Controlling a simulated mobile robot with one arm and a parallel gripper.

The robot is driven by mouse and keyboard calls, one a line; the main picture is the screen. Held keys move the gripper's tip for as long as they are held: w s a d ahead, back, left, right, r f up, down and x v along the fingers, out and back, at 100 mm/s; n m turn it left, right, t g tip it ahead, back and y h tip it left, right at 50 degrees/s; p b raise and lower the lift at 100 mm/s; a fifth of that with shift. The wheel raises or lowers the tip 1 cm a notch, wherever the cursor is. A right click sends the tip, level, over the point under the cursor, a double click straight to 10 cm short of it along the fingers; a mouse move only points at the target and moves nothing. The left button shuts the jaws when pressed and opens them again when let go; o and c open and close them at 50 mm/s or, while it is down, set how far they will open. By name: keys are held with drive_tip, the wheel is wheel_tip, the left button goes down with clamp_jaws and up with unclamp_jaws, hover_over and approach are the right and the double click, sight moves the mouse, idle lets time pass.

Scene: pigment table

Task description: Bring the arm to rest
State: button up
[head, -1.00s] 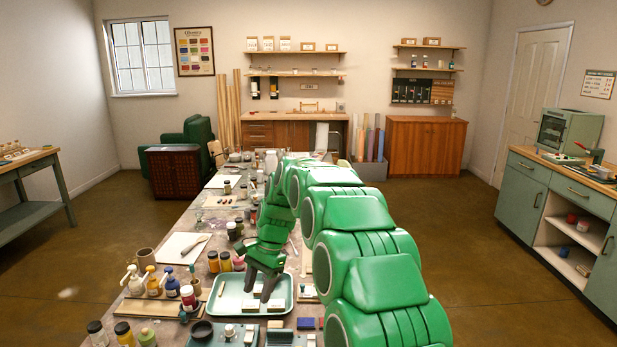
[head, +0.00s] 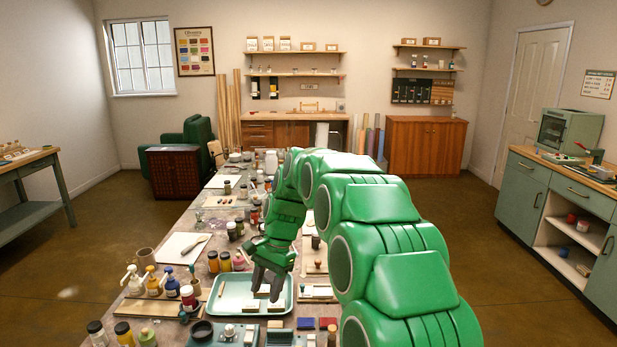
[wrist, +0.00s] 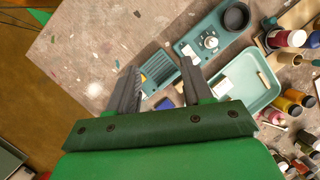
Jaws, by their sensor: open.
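My green arm arches over the long work table (head: 165,262) in the head view. My gripper (head: 265,296) points down over the pale green tray (head: 230,303), with its dark fingers apart. In the wrist view the two fingers of my gripper (wrist: 158,82) are spread, with nothing between them. The tray (wrist: 262,92) lies to the right of the fingers there. White blocks lie in the tray near the fingertips in the head view. I cannot tell how high the fingertips are above the tray.
Pump bottles (head: 152,281) and jars stand left of the tray. A black bowl (head: 202,330) is at the near edge, with red and blue blocks (head: 305,323) to its right. In the wrist view the speckled tabletop (wrist: 95,70) at left is mostly clear.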

drive_tip(key=shift+s+d+r+n, duration=0.5)
drive_tip(key=shift+s+d+r, duration=1)
drive_tip(key=shift+s+d, duration=0.35)
drive_tip(key=shift+w+a+f+m, duration=0.65)
drive_tip(key=shift+w+a+f, duration=1.3)
drive_tip(key=shift+a+f, duration=0.75)
drive_tip(key=shift+w+a+f+m, duration=0.6)
drive_tip(key=shift+w+a+f, duration=1.5)
drive_tip(key=shift+f, duration=0.95)
drive_tip(key=shift+w+a+f+m, duration=0.65)
drive_tip(key=shift+w+a+f, duration=1.1)
drive_tip(key=shift+a+f, duration=1)
drive_tip(key=s+d+r+n, duration=0.5)
drive_tip(key=s+d+r, duration=1.4)
drive_tip(key=d+r, duration=0.1)
drive_tip(key=s+d+n+h, duration=0.1)
drive_tip(key=s+d, duration=0.4)
drive_tip(key=s, duration=0.5)
drive_tip(key=s+d+n+h, duration=0.1)
drive_tip(key=s+d, duration=0.5)
drive_tip(key=s, duration=0.4)
drive_tip(key=s+d+n+t, duration=0.1)
drive_tip(key=s+d, duration=0.4)
drive_tip(key=s, duration=0.5)
drive_tip(key=shift+s+d+f+n+h, duration=0.3)
drive_tip(key=shift+s+d+n+h, duration=0.1)
drive_tip(key=shift+n, duration=0.1)
